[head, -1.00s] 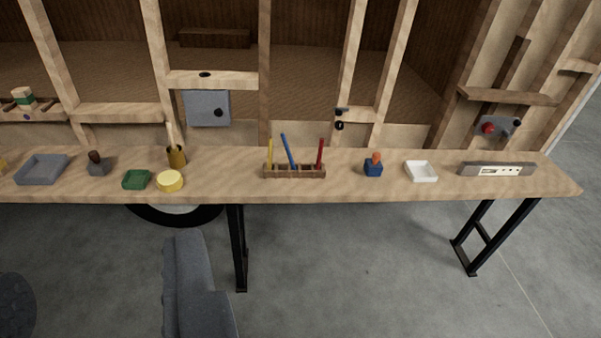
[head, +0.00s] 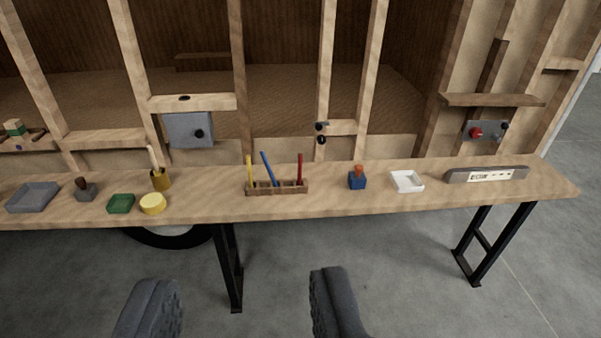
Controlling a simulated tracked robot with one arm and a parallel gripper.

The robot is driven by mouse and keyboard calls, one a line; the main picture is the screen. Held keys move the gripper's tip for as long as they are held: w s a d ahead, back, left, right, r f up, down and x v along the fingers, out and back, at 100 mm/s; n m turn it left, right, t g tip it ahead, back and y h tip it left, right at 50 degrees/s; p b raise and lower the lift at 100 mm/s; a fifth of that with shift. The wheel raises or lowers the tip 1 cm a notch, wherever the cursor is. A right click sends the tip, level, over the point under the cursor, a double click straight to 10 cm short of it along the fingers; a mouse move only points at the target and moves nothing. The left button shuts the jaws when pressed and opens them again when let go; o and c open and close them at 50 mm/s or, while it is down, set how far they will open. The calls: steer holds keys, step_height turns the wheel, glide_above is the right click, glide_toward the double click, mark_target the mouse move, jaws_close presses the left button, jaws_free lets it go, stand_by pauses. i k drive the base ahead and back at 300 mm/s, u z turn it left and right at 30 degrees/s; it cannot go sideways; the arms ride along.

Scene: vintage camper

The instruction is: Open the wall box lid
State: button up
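The wall box (head: 185,131) is a small grey box with a dark round knob (head: 198,133) on its front. It is mounted on the wooden wall frame behind the bench, left of the middle of the view, and its lid looks closed. My gripper (head: 243,310) shows at the bottom of the view as two dark grey fingers spread wide apart. It is open and empty, in front of the bench and well short of the box.
The wooden bench (head: 400,203) spans the view below the box. A brush in a brass cup (head: 160,179) stands just under the box. A pen rack (head: 277,187), a blue stamp (head: 357,181), a white tray (head: 407,182) and a power strip (head: 487,175) stand farther right.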

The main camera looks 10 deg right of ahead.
mark_target(187, 130)
steer(key=z, duration=0.05)
steer(key=i, duration=1)
steer(key=u, duration=0.05)
